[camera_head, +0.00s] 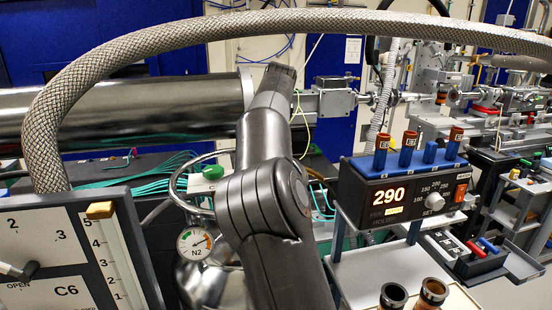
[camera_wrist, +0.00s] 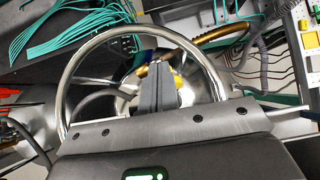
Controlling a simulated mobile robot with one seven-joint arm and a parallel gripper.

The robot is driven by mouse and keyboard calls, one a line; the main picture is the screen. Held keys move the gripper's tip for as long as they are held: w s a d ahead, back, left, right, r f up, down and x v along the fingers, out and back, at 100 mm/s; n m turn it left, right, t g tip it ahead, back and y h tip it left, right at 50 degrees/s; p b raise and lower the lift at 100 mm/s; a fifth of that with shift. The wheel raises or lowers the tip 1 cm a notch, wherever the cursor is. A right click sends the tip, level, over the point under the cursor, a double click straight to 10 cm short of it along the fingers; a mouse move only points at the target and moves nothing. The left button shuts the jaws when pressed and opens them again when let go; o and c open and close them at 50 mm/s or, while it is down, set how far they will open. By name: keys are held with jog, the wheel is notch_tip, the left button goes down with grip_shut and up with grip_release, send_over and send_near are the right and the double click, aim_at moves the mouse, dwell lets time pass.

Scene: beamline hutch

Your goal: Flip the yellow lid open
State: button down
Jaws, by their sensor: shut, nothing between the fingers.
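In the wrist view, small yellow patches (camera_wrist: 177,79) show beside and behind my fingers. They may be part of the yellow lid, but most of it is hidden and I cannot tell whether it is open or closed. My gripper (camera_wrist: 157,64) is shut and empty, its dark fingers together inside a round metal ring (camera_wrist: 72,72) over a shiny vessel. I cannot tell whether the fingertips touch the yellow part. In the head view, my arm hides the gripper and the lid; part of the ring (camera_head: 176,181) shows left of the arm.
An N2 gauge (camera_head: 195,243) and a green knob (camera_head: 213,172) are close to the ring. A braided hose (camera_head: 110,58) arches overhead. A controller reading 290 (camera_head: 395,197) stands right, with vials on top. A panel (camera_head: 45,250) stands left. Teal cables (camera_wrist: 72,28) lie beyond the ring.

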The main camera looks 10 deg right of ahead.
jog(key=shift+w+f, duration=0.2)
jog(key=shift+f, duration=0.1)
dwell(0.4)
jog(key=shift+w+a+r, duration=0.1)
jog(key=shift+r, duration=0.8)
jog(key=v, duration=1)
jog(key=s+d+f+n+y, duration=0.1)
jog(key=s+d+f+n, duration=0.1)
jog(key=s+d+n, duration=0.5)
jog(key=s+a+f+n+g, duration=0.1)
jog(key=s+a+f+n, duration=0.2)
jog(key=s+f+n, duration=0.4)
jog(key=s+a+f+n, duration=0.4)
jog(key=s+f+n, duration=0.4)
jog(key=s, duration=1)
jog(key=s+a+f+n+g+h, duration=0.1)
jog(key=s+a+f+n, duration=0.2)
jog(key=s+f+n, duration=0.4)
jog(key=s+n, duration=0.6)
jog(key=n, duration=0.1)
jog(key=shift+a+f+g, duration=0.15)
jog(key=shift+g, duration=0.15)
